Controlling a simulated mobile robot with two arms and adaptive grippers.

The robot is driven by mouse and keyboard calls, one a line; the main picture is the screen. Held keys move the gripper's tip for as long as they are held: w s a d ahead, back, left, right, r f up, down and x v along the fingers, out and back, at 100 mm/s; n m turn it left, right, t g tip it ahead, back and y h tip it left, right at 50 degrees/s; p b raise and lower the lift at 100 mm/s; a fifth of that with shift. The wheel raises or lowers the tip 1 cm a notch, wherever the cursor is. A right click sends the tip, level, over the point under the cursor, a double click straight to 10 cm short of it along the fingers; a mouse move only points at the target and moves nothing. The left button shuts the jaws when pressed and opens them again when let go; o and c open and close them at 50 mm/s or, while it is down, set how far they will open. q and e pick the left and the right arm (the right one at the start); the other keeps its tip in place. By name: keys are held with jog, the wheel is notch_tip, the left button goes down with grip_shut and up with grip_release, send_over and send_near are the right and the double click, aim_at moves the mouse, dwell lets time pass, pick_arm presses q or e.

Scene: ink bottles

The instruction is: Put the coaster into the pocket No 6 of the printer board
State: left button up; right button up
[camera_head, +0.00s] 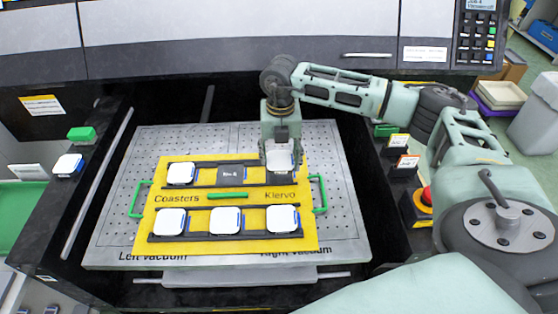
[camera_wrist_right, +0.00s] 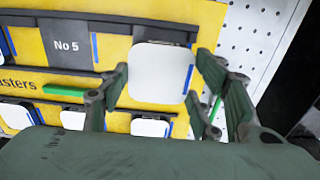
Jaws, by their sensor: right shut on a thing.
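The yellow printer board (camera_head: 150,235) lies on the perforated bed, with two rows of pockets. My right gripper (camera_head: 281,146) is over the top right pocket, shut on a white coaster (camera_head: 280,161). In the right wrist view, the coaster (camera_wrist_right: 160,72) sits between the two fingers (camera_wrist_right: 163,80), at the pocket right of the empty one marked No 5 (camera_wrist_right: 66,45). The coaster hides that pocket's number, and I cannot tell if it touches the pocket floor. My left gripper is not in view.
White coasters fill the top left pocket (camera_head: 181,173) and all three bottom pockets (camera_head: 225,220). Green handles (camera_head: 320,194) stand at the board's sides. Another coaster (camera_head: 67,165) lies on the black ledge at left. A red button (camera_head: 427,196) is at right.

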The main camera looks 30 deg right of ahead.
aim_at(279, 158)
jog(key=shift+w+f, duration=0.35)
jog(key=shift+w, duration=0.05)
notch_tip(279, 158, down, 4)
jog(key=shift+r+p, duration=0.15)
jog(key=shift+p, duration=0.65)
jog(key=shift+s+a+f+b, duration=0.1)
jog(key=shift+s+f+b, duration=0.1)
jog(key=shift+f+b, duration=0.35)
jog(key=o, duration=0.9)
jog(key=shift+s, duration=0.1)
jog(key=shift+o, duration=1)
jog(key=shift+f, duration=0.1)
jog(key=shift+o, duration=0.7)
jog(key=shift+w+f, duration=0.15)
jog(key=shift+w, duration=0.05)
